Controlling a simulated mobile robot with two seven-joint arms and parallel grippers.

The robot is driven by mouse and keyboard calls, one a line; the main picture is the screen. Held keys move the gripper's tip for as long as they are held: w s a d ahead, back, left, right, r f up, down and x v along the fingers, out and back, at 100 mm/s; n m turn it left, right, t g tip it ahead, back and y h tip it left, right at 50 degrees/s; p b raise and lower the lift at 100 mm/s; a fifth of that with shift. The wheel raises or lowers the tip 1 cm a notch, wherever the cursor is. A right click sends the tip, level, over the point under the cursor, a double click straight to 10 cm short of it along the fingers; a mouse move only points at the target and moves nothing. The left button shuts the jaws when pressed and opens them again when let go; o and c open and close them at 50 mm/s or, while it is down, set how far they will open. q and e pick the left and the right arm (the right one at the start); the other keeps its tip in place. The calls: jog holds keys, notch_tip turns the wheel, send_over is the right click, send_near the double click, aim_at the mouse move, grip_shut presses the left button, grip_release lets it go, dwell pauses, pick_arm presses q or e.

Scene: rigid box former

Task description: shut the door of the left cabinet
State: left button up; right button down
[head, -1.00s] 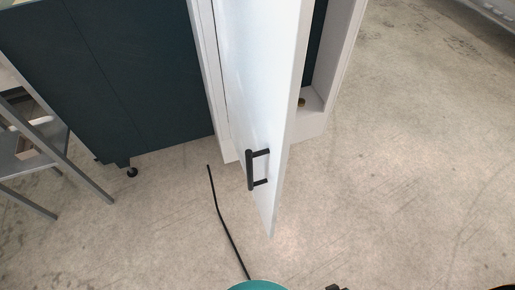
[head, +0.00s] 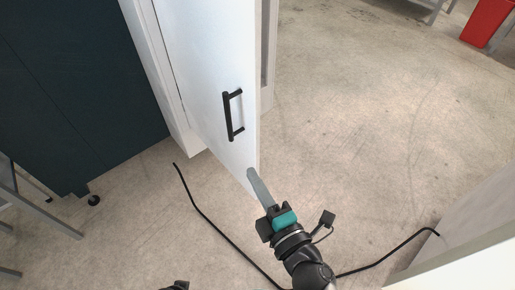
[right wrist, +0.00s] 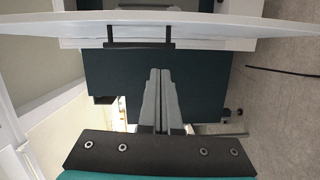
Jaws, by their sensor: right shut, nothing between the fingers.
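The white cabinet door (head: 210,65) stands open in the head view, its free edge toward me, with a black bar handle (head: 233,115) on its visible face. Part of the white cabinet frame (head: 150,65) shows at its left. My right gripper (head: 252,173) is shut and empty, its fingertips near the door's lower free corner; I cannot tell whether they touch it. In the right wrist view the closed fingers (right wrist: 160,75) point toward the door (right wrist: 200,20), which spans the top with its handle (right wrist: 140,44).
A dark cabinet (head: 75,85) stands at the left. A black cable (head: 220,235) lies on the floor. A white panel (head: 470,255) fills the lower right corner. A red bin (head: 487,22) is at the far right. The floor right of the door is clear.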

aim_at(251, 133)
pick_arm(q)
jog(key=shift+s+a+f+p, duration=0.4)
jog(key=shift+s+f, duration=0.05)
jog(key=shift+s, duration=0.1)
jog(key=shift+s+a+f+p, duration=0.35)
jog(key=shift+s+a+f, duration=0.05)
jog(key=shift+s, duration=0.15)
pick_arm(e)
jog(key=shift+n, duration=0.3)
jog(key=w, duration=0.3)
jog(key=w+r, duration=0.1)
jog(key=w, duration=0.3)
jog(key=w+r, duration=0.1)
jog(key=w, duration=0.3)
jog(key=shift+a, duration=0.15)
jog(key=shift+w, duration=0.1)
